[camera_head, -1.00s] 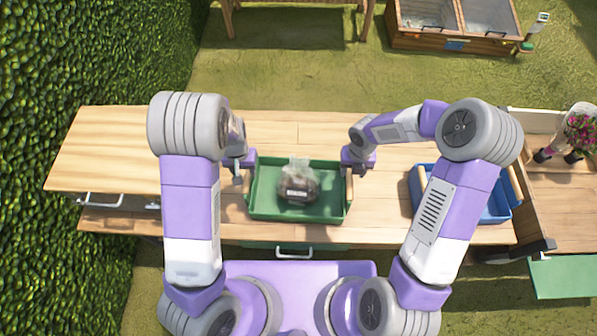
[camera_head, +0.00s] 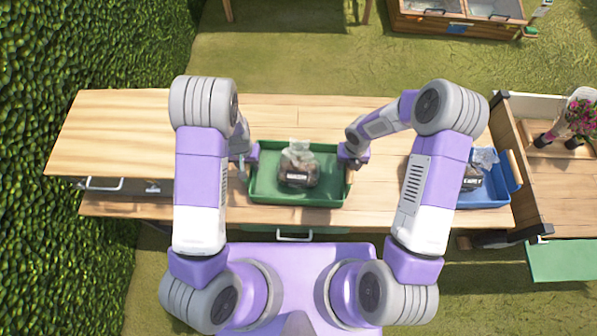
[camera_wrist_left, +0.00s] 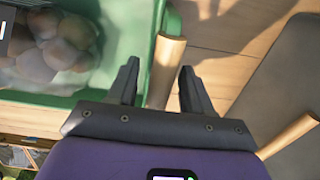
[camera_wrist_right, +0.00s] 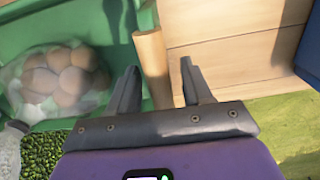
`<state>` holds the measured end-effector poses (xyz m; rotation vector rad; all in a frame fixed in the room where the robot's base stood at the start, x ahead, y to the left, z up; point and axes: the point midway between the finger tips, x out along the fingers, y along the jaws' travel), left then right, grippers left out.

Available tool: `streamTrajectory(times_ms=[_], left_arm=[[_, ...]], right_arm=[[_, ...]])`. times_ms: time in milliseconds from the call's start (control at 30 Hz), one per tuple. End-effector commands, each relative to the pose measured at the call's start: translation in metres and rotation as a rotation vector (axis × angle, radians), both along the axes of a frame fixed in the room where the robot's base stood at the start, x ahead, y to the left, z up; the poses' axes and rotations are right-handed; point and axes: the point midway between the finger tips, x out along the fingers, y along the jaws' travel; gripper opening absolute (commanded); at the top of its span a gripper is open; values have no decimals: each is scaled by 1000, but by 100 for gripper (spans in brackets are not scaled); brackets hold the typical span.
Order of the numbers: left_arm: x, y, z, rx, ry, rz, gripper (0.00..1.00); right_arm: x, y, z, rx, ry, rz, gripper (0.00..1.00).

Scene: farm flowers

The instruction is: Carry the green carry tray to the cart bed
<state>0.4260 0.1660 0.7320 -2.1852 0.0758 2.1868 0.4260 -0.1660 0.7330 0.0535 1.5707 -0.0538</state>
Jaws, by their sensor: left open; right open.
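The green carry tray (camera_head: 262,196) sits on the wooden table, with a clear bag of brown round things (camera_head: 298,168) in it. My left gripper (camera_head: 246,163) is at the tray's left end. In the left wrist view its open fingers (camera_wrist_left: 157,88) stand either side of the wooden handle (camera_wrist_left: 166,70). My right gripper (camera_head: 354,162) is at the right end. In the right wrist view its open fingers (camera_wrist_right: 158,88) stand either side of the other handle (camera_wrist_right: 152,68). The cart bed (camera_head: 562,196) is the wooden surface at the far right.
A blue tray (camera_head: 490,192) with a bag in it stands on the table's right part, between the green tray and the cart. A flower pot (camera_head: 572,122) stands on the cart. The table's left part (camera_head: 110,135) is clear. A hedge borders the left.

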Motion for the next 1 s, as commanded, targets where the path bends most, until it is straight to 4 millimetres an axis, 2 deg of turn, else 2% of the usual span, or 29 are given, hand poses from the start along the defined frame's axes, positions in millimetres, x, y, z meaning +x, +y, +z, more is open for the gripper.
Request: streamTrajectory(times_ms=[333, 667, 1000], left_arm=[[0, 0, -4, 0, -1, 0, 50], [0, 0, -3, 0, -1, 0, 0], [1, 0, -3, 0, -2, 0, 0]], right_arm=[[0, 0, -4, 0, -1, -1, 50], [0, 0, -4, 0, -1, -1, 0], [1, 0, -3, 1, -2, -1, 0]])
